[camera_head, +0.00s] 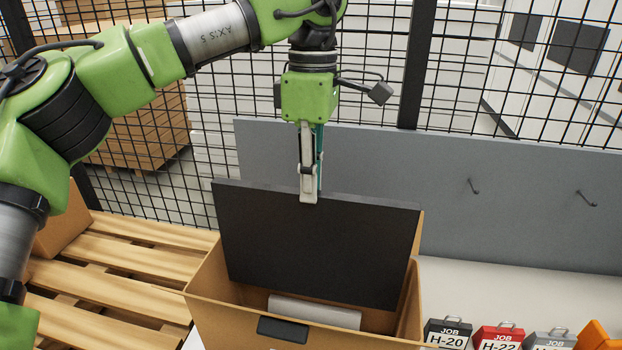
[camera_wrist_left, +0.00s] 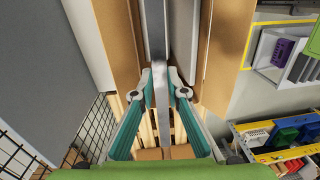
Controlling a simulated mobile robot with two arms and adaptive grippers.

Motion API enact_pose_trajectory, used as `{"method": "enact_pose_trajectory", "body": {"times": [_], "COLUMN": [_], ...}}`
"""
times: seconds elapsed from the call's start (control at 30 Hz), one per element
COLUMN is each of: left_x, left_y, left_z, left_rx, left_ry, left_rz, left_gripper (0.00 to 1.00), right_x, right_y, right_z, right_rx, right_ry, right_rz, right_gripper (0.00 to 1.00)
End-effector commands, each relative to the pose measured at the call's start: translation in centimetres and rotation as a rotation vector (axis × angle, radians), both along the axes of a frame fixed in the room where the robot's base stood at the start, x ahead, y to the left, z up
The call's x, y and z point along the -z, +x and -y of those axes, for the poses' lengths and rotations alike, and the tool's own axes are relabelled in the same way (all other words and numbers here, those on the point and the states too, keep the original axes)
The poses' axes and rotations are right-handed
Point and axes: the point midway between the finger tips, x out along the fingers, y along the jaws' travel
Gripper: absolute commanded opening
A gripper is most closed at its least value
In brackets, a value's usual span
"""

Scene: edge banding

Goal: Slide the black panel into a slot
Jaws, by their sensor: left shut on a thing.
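The black panel (camera_head: 315,245) is upright and slightly tilted in the picture, with its lower part inside an open brown box (camera_head: 215,310). My left gripper (camera_head: 308,198) is above it, shut on the middle of its top edge. In the left wrist view the panel (camera_wrist_left: 156,30) shows as a narrow edge between the two fingertips (camera_wrist_left: 159,80). A light grey block (camera_head: 315,312) lies in the box in front of the panel. I cannot make out a slot, nor whether the panel touches the box floor. My right gripper is not in view.
A wooden pallet (camera_head: 120,275) lies left of the box. A grey board (camera_head: 520,200) with hooks stands behind it, before a black mesh fence (camera_head: 460,75). Job-labelled cases (camera_head: 498,337) stand at the lower right. Bins (camera_wrist_left: 285,135) show in the wrist view.

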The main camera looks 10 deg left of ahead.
Motion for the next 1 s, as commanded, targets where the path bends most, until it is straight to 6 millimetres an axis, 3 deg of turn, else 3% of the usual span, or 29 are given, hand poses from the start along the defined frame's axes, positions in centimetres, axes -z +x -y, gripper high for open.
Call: {"method": "enact_pose_trajectory", "body": {"times": [0.3,1.0], "left_x": [2.9,8.7], "left_y": [0.0,0.0], "left_z": [0.0,0.1], "left_rx": [0.001,0.001], "left_ry": [-0.002,-0.003], "left_rz": [0.002,0.001], "left_gripper": [0.00,0.00], "right_x": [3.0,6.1], "right_y": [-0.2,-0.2], "right_z": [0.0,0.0], "right_rx": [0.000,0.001], "right_ry": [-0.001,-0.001], "right_rz": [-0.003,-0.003], "right_gripper": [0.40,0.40]}}
